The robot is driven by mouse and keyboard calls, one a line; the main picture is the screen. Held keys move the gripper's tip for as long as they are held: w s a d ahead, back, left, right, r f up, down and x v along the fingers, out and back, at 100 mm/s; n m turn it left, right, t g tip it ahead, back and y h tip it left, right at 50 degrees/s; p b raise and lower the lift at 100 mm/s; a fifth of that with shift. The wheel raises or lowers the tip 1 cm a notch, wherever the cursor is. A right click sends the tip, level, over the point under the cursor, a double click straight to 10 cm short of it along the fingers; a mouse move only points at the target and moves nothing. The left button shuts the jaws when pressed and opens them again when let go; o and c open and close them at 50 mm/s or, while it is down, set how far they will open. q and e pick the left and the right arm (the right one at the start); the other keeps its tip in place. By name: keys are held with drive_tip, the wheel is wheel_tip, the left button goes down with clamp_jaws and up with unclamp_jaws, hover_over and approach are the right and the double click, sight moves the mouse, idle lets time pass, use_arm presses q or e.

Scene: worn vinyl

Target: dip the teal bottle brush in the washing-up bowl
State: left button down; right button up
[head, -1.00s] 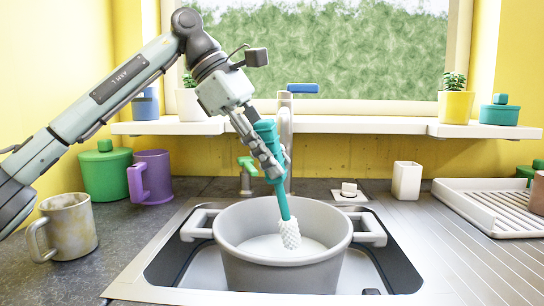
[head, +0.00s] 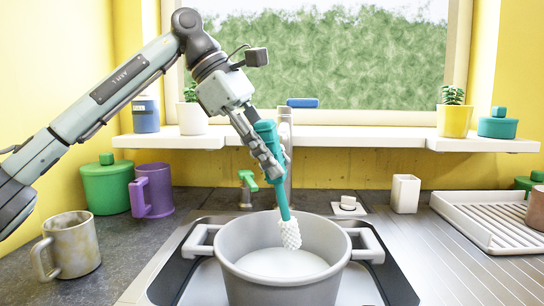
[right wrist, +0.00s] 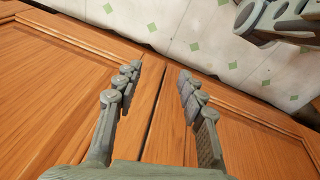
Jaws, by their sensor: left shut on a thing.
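The teal bottle brush (head: 283,204) hangs tilted, its white bristle head (head: 290,235) lowest. My left gripper (head: 275,165) is shut on its teal handle. The grey washing-up bowl (head: 280,291) stands in the sink, a handle on each side, with a pale, flat surface inside. In the head view the bristle head overlaps the bowl's opening and far inner wall. I cannot tell whether it touches the pale surface. My right gripper (right wrist: 156,90) is open and empty in the right wrist view, in front of wooden cupboard doors.
A tap (head: 285,150) stands behind the bowl. At left are a worn mug (head: 70,247), a purple mug (head: 153,190) and a green pot (head: 106,188). A white cup (head: 405,194) and a dish rack (head: 484,222) stand right. A shelf (head: 340,143) crosses behind.

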sight(272, 119)
use_arm(q)
drive_tip(key=shift+r+p, duration=0.4)
drive_tip(key=shift+r, duration=2.65)
use_arm(e)
drive_tip(key=shift+s+d+f, duration=0.1)
drive_tip(key=shift+s+f, duration=0.3)
drive_tip(key=shift+f, duration=0.2)
drive_tip(key=shift+s+d+f, duration=0.1)
drive_tip(key=shift+s+f, duration=0.3)
drive_tip(key=shift+f, duration=0.2)
